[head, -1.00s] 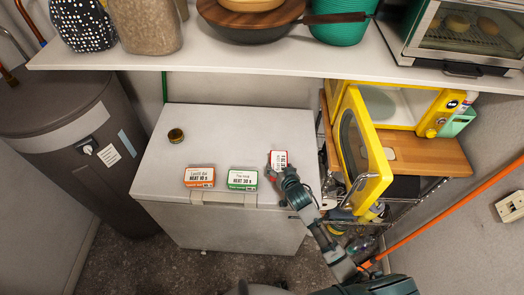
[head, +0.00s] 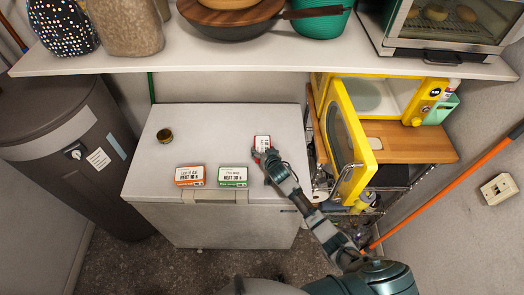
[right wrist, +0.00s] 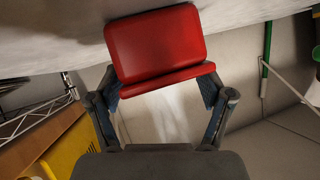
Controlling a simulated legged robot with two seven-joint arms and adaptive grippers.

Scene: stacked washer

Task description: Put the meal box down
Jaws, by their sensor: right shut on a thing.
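The red meal box (head: 262,142) with a white label is at the right part of the white chest freezer's lid (head: 215,130). My right gripper (head: 264,157) is at the box's near side. In the right wrist view the right gripper (right wrist: 162,92) is shut on the red box (right wrist: 155,45), with a finger at each side of its lower end. The box is close to a white surface; I cannot tell if it touches it. An orange-banded meal box (head: 189,176) and a green-banded meal box (head: 233,177) stand near the lid's front edge. My left gripper is not in view.
A small brass tin (head: 165,136) sits on the lid's left part. At right, a yellow microwave's open door (head: 350,140) stands beside the freezer. A shelf (head: 230,82) overhangs behind. The lid's middle is clear.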

